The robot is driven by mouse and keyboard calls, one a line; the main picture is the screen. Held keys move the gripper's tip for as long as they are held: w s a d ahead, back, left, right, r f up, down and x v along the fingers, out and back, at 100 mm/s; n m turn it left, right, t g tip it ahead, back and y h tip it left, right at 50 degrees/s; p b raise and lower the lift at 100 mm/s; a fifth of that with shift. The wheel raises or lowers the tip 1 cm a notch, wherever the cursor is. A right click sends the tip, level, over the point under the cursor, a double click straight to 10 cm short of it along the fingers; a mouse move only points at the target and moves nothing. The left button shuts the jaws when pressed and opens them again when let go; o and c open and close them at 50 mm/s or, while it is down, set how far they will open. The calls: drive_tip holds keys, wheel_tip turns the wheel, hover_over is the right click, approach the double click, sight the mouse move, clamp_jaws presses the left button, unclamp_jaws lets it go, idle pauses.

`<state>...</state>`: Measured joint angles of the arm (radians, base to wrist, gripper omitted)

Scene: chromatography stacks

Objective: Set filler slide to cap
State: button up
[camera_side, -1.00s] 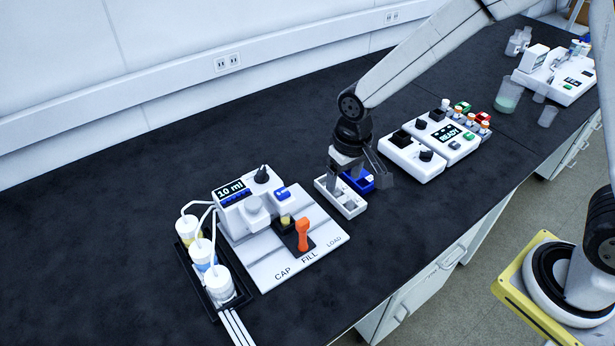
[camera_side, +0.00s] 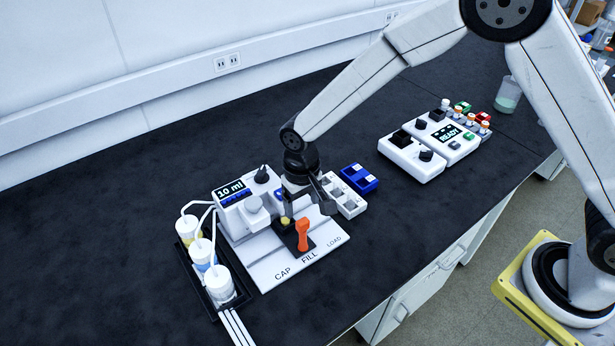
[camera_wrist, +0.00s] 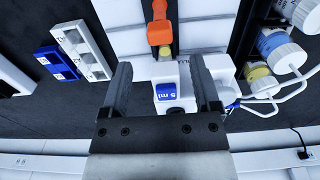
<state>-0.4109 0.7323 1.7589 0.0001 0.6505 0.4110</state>
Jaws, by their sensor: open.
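The filler station (camera_side: 275,262) is a white plate labelled CAP, FILL and LOAD, with a dispenser box behind it whose display (camera_side: 229,190) reads "10 ml". Its slide (camera_side: 287,238) is a black carriage with an orange upright handle (camera_side: 303,233), standing at the FILL label. In the wrist view the orange handle (camera_wrist: 160,33) is ahead of the fingers, with a yellow piece (camera_wrist: 164,51) just below it. My gripper (camera_side: 309,200) is open and empty above the station's back right part, behind and apart from the handle. It also shows in the wrist view (camera_wrist: 165,88).
Three white-capped bottles (camera_side: 222,283) with tubes stand in a black rack left of the station. A white rack (camera_side: 349,208) and a blue rack (camera_side: 360,178) lie to the right. A device reading READY (camera_side: 447,135) stands farther right. Front bench surface is clear.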

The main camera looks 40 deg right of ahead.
sight(303, 221)
drive_tip(key=shift+f, duration=3.25)
clamp_jaws()
